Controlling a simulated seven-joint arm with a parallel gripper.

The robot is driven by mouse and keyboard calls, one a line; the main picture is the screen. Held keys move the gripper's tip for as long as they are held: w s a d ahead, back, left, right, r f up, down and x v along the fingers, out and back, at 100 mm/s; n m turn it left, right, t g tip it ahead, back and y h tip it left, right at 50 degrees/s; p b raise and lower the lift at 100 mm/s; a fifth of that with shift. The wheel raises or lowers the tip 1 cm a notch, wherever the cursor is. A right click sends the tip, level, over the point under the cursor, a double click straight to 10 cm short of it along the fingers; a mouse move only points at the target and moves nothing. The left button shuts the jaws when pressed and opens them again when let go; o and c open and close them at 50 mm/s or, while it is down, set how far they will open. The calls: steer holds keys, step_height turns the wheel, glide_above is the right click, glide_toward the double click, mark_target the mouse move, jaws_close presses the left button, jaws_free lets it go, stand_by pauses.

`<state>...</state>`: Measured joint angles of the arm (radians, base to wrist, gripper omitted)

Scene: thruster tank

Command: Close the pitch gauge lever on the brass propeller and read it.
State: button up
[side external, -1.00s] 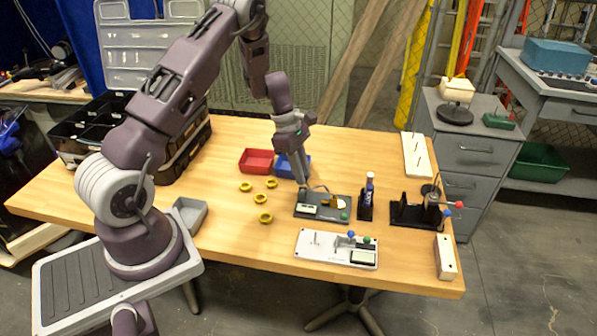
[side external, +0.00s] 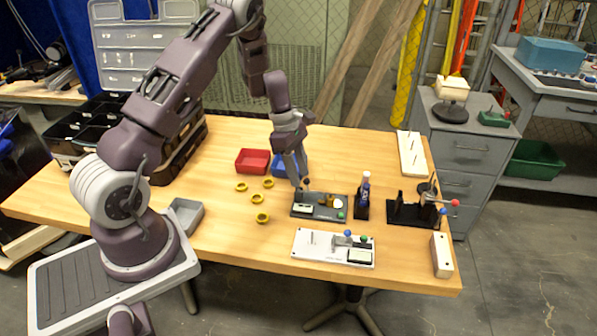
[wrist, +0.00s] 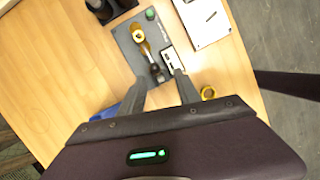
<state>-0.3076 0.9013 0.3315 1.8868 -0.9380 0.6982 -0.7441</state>
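The pitch gauge is a dark grey board (side external: 335,215) near the middle of the table, with a small display (side external: 303,209) and a green knob (side external: 341,216). The brass propeller (side external: 325,201) sits on it, also seen in the wrist view (wrist: 138,34). A black-knobbed lever (side external: 306,181) stands at the board's back left; its dark knob (wrist: 156,74) appears just ahead of my fingertips in the wrist view. My gripper (side external: 299,184) points down beside the lever. Its two fingers are apart in the wrist view (wrist: 158,80), with nothing held. The display reading is too small to make out.
A white board (side external: 333,249) with blue and green knobs lies in front. A blue bottle in a black stand (side external: 362,203) and a black fixture (side external: 408,213) stand right. Several yellow rings (side external: 262,218) lie left. Red (side external: 252,161) and blue (side external: 281,166) trays are behind.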

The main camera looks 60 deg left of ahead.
mark_target(301, 191)
steer(key=v, duration=0.7)
steer(key=shift+c, duration=0.5)
